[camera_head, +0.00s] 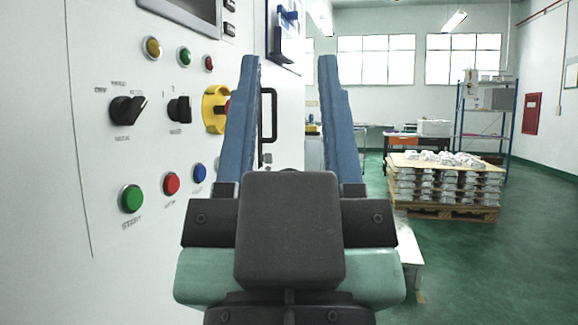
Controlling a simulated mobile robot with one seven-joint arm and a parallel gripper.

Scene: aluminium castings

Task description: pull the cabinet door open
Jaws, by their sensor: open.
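The cabinet door (285,135) is a white panel at the middle left, and it looks shut. Its black vertical handle (273,125) shows between my two fingers, close behind the left finger in the picture. My gripper (290,62) is open and empty, with two long blue fingers pointing forward. The handle appears beyond the gripper; I cannot tell the exact distance.
A white control panel (105,200) with buttons and black rotary knobs stands close on the left. Green floor (500,270) is free at right.

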